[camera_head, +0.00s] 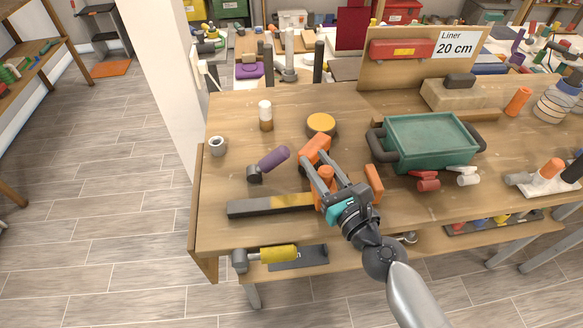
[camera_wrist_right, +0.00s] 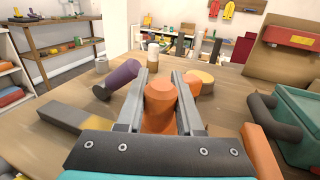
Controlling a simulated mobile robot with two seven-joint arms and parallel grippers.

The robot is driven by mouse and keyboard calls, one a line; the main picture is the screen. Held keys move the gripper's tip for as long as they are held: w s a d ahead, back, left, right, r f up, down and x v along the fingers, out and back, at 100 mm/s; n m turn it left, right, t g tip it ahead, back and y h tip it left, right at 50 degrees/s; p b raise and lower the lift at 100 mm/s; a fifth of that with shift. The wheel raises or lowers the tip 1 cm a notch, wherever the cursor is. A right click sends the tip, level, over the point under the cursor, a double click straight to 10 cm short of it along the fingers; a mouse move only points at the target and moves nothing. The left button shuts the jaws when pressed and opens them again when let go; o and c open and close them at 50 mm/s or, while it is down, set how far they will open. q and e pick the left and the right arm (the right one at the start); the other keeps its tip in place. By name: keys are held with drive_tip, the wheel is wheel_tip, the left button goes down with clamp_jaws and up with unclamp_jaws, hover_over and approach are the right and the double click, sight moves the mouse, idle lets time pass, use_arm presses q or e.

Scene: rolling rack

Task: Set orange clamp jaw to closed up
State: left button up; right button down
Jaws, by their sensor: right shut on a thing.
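The orange clamp (camera_head: 314,148) lies on the wooden workbench, left of the green toolbox. Its orange cylindrical part (camera_wrist_right: 160,98) stands between the two fingers of my right gripper (camera_head: 318,158) in the right wrist view. My right gripper is shut on this part, low over the bench. Another orange piece (camera_head: 373,181) shows just right of the gripper in the head view. My fingers and wrist hide much of the clamp's middle, so I cannot tell how far apart its jaws are. My left gripper is not in view.
Close by are a yellow-and-black bar (camera_head: 265,206), a purple-handled tool (camera_head: 272,158), a yellow-topped round tin (camera_head: 321,123) and the green toolbox (camera_head: 430,140). A white-capped jar (camera_head: 265,115) stands farther back.

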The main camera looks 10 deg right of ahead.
drive_tip(key=shift+d+b, duration=0.3)
drive_tip(key=shift+d, duration=1.3)
drive_tip(key=c, duration=0.5)
unclamp_jaws()
drive_tip(key=shift+d, duration=0.1)
drive_tip(key=shift+c, duration=0.2)
drive_tip(key=shift+s+f, duration=0.1)
drive_tip(key=shift+s, duration=0.2)
drive_tip(key=b+v, duration=0.8)
drive_tip(key=v, duration=0.6)
drive_tip(key=shift+s, duration=0.3)
